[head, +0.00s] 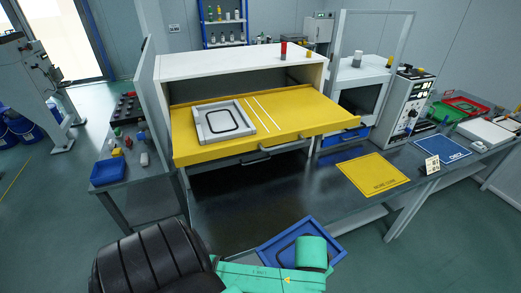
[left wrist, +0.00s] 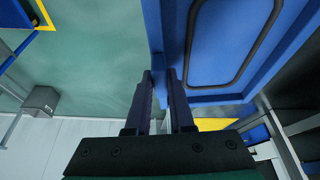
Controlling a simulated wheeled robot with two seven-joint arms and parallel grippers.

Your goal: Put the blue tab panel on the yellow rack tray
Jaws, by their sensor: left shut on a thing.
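The blue tab panel (head: 268,249), a flat blue frame with a dark looped seal, is at the bottom centre of the head view, partly covered by my green arm links. In the left wrist view my left gripper (left wrist: 163,78) is shut on the tab at the edge of the blue panel (left wrist: 222,45). In the head view the fingers are hidden. The yellow rack tray (head: 290,112) is pulled out of the white cabinet, beyond the panel. A light grey panel with a dark loop (head: 222,121) lies on its left part. White lines mark its middle, and its right part is bare. My right gripper is not in view.
A dark bench (head: 255,195) lies between me and the rack. A yellow mat (head: 372,173) and a blue mat (head: 437,154) lie on its right. A side table with a blue bin (head: 108,171) stands left. Grey posts flank the rack.

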